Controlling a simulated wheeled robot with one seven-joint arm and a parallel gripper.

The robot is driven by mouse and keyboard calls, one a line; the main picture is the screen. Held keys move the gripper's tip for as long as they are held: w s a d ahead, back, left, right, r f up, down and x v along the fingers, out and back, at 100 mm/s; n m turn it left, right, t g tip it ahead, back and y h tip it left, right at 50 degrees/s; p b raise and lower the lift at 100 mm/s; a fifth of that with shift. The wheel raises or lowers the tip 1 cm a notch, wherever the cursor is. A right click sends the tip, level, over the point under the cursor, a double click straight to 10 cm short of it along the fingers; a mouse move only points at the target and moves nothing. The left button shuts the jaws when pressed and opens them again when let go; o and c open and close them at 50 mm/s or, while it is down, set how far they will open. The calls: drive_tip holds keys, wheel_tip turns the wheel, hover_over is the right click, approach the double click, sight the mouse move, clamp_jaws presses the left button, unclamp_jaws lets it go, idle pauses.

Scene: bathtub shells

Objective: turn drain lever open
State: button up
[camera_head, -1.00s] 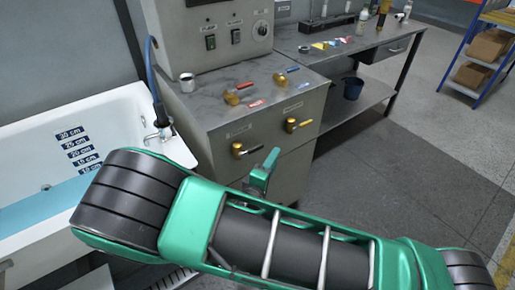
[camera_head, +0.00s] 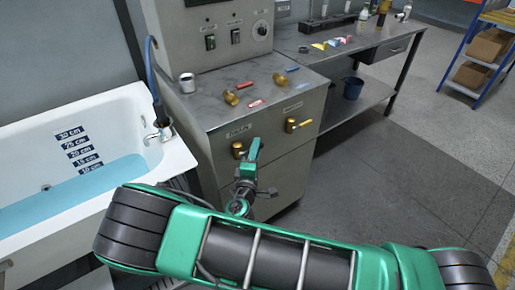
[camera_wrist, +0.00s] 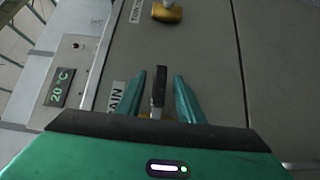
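The drain valve has a brass body (camera_head: 238,149) on the front of the grey cabinet, low left under a label. In the head view my gripper (camera_head: 253,148) hides its handle. In the wrist view the dark drain lever (camera_wrist: 158,88) stands between the two green fingers of my gripper (camera_wrist: 160,74), with a gap on each side. The fingers are open and do not appear to touch it. A label ending in "AIN" (camera_wrist: 117,95) is beside the lever.
The bathtub (camera_head: 110,115) with blue water is at left.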

drive_tip(key=shift+w+d, duration=0.15)
drive_tip(key=shift+w, duration=0.55)
